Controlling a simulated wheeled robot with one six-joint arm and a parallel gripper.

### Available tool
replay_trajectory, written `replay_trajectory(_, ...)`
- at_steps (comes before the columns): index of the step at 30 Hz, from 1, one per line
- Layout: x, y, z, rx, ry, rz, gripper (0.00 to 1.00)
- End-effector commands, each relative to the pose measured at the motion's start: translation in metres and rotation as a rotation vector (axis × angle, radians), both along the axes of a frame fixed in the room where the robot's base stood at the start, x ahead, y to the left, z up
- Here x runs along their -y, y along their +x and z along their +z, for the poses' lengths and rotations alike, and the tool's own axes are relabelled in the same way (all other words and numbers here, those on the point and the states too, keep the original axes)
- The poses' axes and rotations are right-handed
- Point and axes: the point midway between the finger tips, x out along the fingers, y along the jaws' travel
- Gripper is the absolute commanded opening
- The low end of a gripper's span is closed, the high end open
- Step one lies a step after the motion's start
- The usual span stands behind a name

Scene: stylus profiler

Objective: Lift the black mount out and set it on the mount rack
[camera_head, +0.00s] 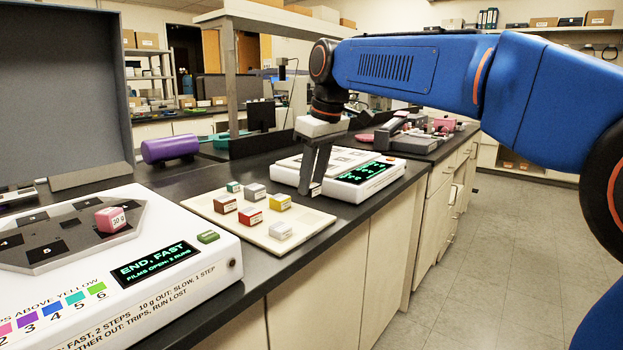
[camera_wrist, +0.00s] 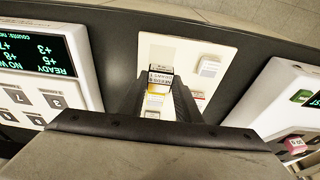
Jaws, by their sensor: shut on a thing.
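My gripper (camera_head: 310,190) points down near the back right edge of the cream tray (camera_head: 322,219). It is shut on a small dark block with a white label (camera_wrist: 160,78), which looks like the black mount. Only a sliver of the block shows between the fingertips in the head view. In the wrist view, my gripper (camera_wrist: 163,95) holds it over the tray (camera_wrist: 225,52). The tray, which seems to be the mount rack, carries several coloured labelled blocks, among them a red block (camera_head: 250,217) and a yellow block (camera_head: 280,202). Whether the held block touches the tray cannot be told.
A white machine (camera_head: 395,172) with a green display stands just behind my gripper. Another white machine (camera_head: 215,262) reads "END, FAST" and holds a pink 10 g block (camera_head: 110,219) on its dark plate. A purple cylinder (camera_head: 170,147) lies behind it.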

Motion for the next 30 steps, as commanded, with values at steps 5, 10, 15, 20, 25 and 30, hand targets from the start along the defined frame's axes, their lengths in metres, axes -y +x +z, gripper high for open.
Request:
replay_trajectory(5,0.000,-0.001,-0.012,-0.001,-0.001,0.000,0.00)
replay_trajectory(10,0.000,-0.001,-0.027,0.000,-0.001,0.001,0.00)
replay_trajectory(15,0.000,-0.001,-0.040,0.000,-0.001,0.001,0.00)
replay_trajectory(20,0.000,0.000,-0.047,0.000,0.000,0.001,0.00)
replay_trajectory(25,0.000,0.000,-0.050,0.000,0.000,0.001,0.00)
replay_trajectory(30,0.000,0.000,-0.050,0.000,0.000,0.001,0.00)
